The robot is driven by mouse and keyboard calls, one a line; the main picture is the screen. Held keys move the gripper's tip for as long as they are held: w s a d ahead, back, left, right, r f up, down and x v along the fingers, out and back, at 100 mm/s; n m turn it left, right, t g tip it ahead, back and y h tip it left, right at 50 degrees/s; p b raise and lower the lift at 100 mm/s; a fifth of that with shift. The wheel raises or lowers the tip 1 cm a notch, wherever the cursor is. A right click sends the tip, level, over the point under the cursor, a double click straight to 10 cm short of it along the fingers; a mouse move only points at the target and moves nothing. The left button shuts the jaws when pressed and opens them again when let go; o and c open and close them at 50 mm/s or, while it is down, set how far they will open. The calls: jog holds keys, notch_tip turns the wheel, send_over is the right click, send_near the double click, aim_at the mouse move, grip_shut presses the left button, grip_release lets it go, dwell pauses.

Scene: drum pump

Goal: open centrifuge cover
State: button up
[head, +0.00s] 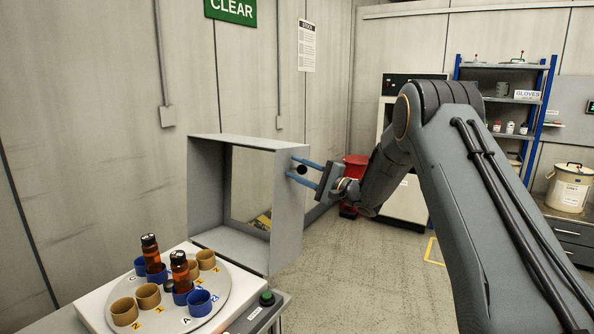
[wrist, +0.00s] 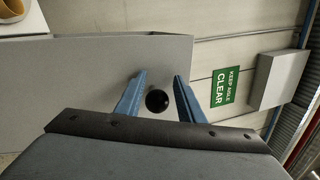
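The centrifuge cover (head: 275,222) is a grey box-like hood with a window. It stands swung up on edge behind the rotor, its hollow side facing left. Its grey outer face (wrist: 60,85) fills the left of the wrist view. A black round knob (head: 302,170) is on that face and shows in the wrist view (wrist: 157,101). My gripper (head: 291,167) is at the cover's right side, its blue fingers either side of the knob with gaps showing; they also show in the wrist view (wrist: 159,74). The centrifuge rotor (head: 233,290) lies uncovered, holding blue and tan cups.
Two brown bottles (head: 181,271) stand in rotor cups. A green button (head: 267,298) is on the centrifuge's front right corner. A red bin (head: 354,172) and a blue shelf rack (head: 547,90) stand farther back. Open floor lies right of the cover.

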jog(key=shift+s+d+f, duration=0.15)
jog(key=shift+s+d, duration=0.05)
jog(key=shift+d, duration=0.25)
jog(key=b+v, duration=0.2)
jog(key=v, duration=0.5)
jog(key=shift+a, duration=0.15)
